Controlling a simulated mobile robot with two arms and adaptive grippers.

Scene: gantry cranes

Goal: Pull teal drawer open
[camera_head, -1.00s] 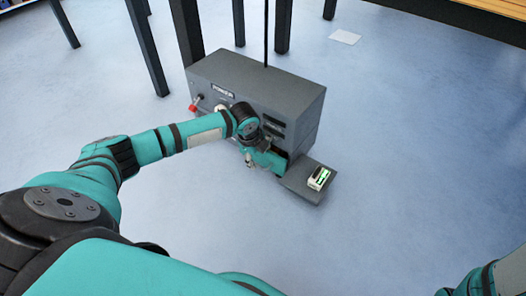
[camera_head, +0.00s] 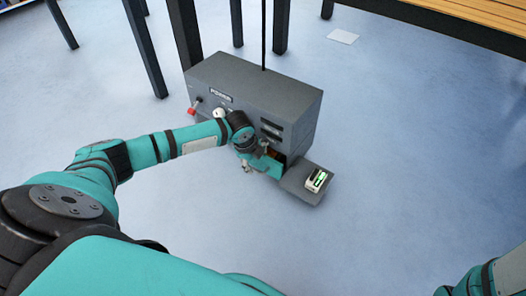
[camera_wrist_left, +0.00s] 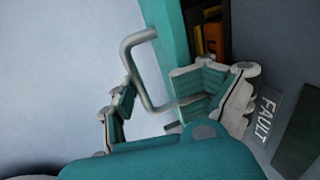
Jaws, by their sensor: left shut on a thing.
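The teal drawer (camera_head: 268,165) sticks out of the front of the dark grey box (camera_head: 262,85), partly open, with an orange thing showing inside. In the left wrist view, its teal front (camera_wrist_left: 168,35) carries a bent grey bar handle (camera_wrist_left: 128,62). Orange and yellow contents (camera_wrist_left: 210,38) show behind that front. My left gripper (camera_head: 248,168) is at the drawer front. Its fingers (camera_wrist_left: 160,95) are on either side of the handle and shut on it. The right gripper is out of view.
A grey shelf (camera_head: 296,184) with a small device with a green display (camera_head: 316,180) juts out right beside the drawer. A red knob (camera_head: 192,112) is on the box's left. Dark table legs (camera_head: 147,50) stand behind. The blue-grey floor in front is clear.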

